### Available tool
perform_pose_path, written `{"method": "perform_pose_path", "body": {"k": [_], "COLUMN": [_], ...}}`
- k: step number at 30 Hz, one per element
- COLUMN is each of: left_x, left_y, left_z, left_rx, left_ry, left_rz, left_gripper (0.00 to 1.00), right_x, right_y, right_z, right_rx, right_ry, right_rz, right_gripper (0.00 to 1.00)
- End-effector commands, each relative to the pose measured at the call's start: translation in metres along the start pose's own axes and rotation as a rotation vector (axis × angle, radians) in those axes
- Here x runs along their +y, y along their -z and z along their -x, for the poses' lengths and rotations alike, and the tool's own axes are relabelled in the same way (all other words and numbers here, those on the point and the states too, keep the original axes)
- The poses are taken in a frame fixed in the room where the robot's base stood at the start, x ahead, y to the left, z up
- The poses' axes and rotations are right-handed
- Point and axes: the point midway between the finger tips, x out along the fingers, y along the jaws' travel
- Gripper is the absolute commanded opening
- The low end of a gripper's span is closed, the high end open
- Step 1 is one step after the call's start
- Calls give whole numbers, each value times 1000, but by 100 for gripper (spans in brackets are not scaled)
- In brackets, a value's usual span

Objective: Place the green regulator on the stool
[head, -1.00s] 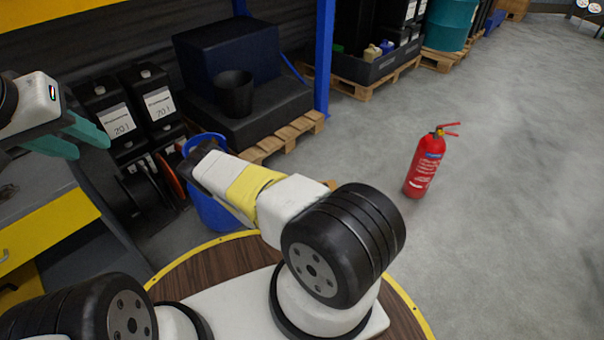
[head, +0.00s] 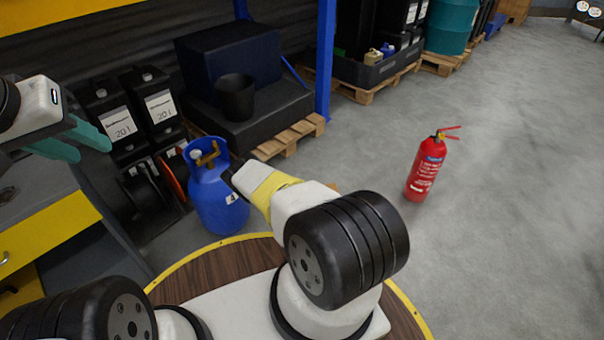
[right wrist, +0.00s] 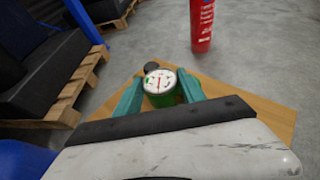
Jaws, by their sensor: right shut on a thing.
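The green regulator (right wrist: 161,96), with a round white gauge face on top, shows in the right wrist view. My right gripper (right wrist: 160,86) is shut on it, a teal finger on each side. Behind and below it is a flat light-wood top (right wrist: 262,114), which looks like the stool's. I cannot tell whether the regulator touches it or hangs above. In the head view my forearm hides the regulator and nearly all of the wood top (head: 333,186). My left gripper (head: 76,138) is open and empty at the left, over the grey and yellow cabinet.
A blue gas cylinder (head: 219,193) with a brass valve stands left of my right forearm. A red extinguisher (head: 426,170) stands on the floor beyond the wood top. A pallet (head: 290,132) with dark blocks is behind. The grey floor at the right (head: 520,230) is clear.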

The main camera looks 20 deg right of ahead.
Motion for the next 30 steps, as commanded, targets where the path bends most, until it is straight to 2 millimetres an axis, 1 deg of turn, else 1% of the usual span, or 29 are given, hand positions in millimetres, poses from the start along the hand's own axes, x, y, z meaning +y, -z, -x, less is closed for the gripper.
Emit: {"method": "perform_pose_path", "body": {"k": [4, 8, 9, 11, 12, 20, 23, 26, 30], "left_x": [0, 0, 0, 0, 0, 0, 0, 0, 0], "left_y": [0, 0, 0, 0, 0, 0, 0, 0, 0], "left_z": [0, 0, 0, 0, 0, 0, 0, 0, 0], "left_rx": [0, 0, 0, 0, 0, 0, 0, 0, 0], "left_ry": [0, 0, 0, 0, 0, 0, 0, 0, 0], "left_rz": [0, 0, 0, 0, 0, 0, 0, 0, 0], "left_gripper": [36, 36, 36, 36, 36, 36, 36, 36, 36], "right_x": [1, 1, 0, 0, 0, 0, 1, 2, 2], "right_y": [-1, 2, 2, 2, 2, 2, -2, -1, -1], "right_z": [0, -2, -1, -1, -1, -1, 0, 13, 42], "right_rx": [-3, -3, 0, 0, 0, 0, 0, 1, 1], "right_ry": [-1, -1, 0, 0, 0, 0, -1, -2, -2], "right_rz": [-1, -1, -1, -1, -1, -1, 0, 0, 3], "right_gripper": [0, 0, 55, 67, 69, 69, 69, 69, 69]}}
